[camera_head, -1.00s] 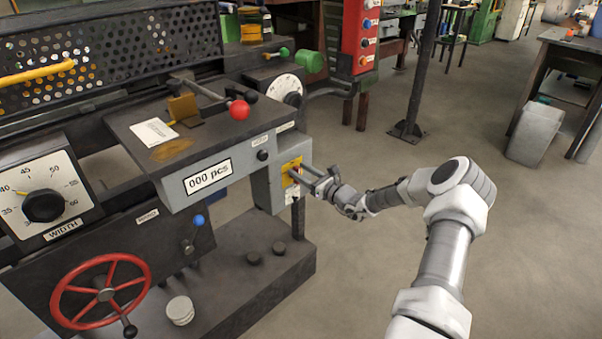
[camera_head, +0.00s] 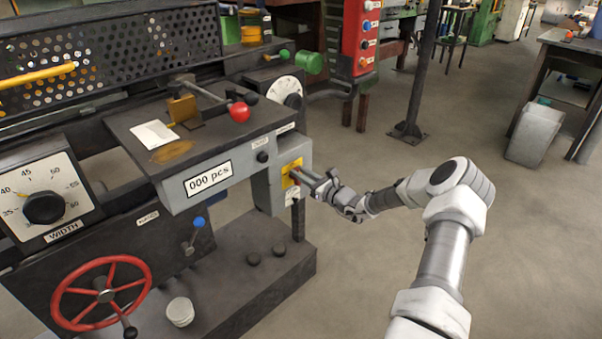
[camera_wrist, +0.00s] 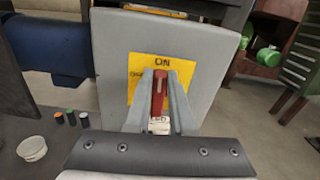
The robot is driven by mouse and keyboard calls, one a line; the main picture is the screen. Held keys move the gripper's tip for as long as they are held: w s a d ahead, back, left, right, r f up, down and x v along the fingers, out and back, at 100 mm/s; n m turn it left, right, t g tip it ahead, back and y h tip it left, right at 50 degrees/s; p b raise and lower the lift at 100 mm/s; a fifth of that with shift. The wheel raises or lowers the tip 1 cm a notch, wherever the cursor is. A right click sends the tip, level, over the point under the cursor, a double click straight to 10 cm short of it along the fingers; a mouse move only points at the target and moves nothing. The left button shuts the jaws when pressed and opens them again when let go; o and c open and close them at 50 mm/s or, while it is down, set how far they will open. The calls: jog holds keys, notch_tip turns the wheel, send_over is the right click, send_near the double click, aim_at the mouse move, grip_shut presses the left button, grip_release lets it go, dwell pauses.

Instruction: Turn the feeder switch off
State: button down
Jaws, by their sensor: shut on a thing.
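The feeder switch has a yellow plate (camera_wrist: 181,70) marked "ON" at its top, set on a grey box (camera_wrist: 112,50). Its red lever (camera_wrist: 158,93) stands between my fingers in the wrist view. My gripper (camera_wrist: 160,82) is shut on the red lever, with a finger on each side. The lower part of the plate is hidden behind the fingers. In the head view my gripper (camera_head: 302,174) reaches from the right to the yellow plate (camera_head: 291,172) on the end of the machine.
The machine's shelf (camera_head: 223,132) with a red-knobbed lever (camera_head: 239,111) overhangs left of the switch. A black post (camera_head: 417,75) and a grey bin (camera_head: 535,133) stand at the back right. The floor right of the machine is clear.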

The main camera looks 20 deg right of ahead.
jog(key=n, duration=0.2)
jog(key=a+n, duration=0.1)
jog(key=n, duration=0.1)
jog(key=shift+s+f+n+p, duration=0.1)
jog(key=shift+s+n+p, duration=0.1)
jog(key=shift+n+p, duration=0.2)
jog(key=n, duration=0.3)
jog(key=shift+s+a+f+n, duration=0.1)
jog(key=shift+a+f+n, duration=0.2)
jog(key=n, duration=0.1)
jog(key=n+b, duration=0.1)
jog(key=n, duration=0.1)
jog(key=f+n+b, duration=0.1)
jog(key=shift+s+a+n, duration=0.1)
jog(key=shift+a+n, duration=0.15)
jog(key=shift+n, duration=0.05)
jog(key=shift+a+f+n+b, duration=0.1)
jog(key=shift+f+n+b, duration=0.1)
jog(key=shift+n+b, duration=0.6)
jog(key=shift+f+n+b, duration=0.2)
jog(key=shift+n+b, duration=0.1)
jog(key=shift+n, duration=1)
jog(key=c, duration=0.8)
grip_release()
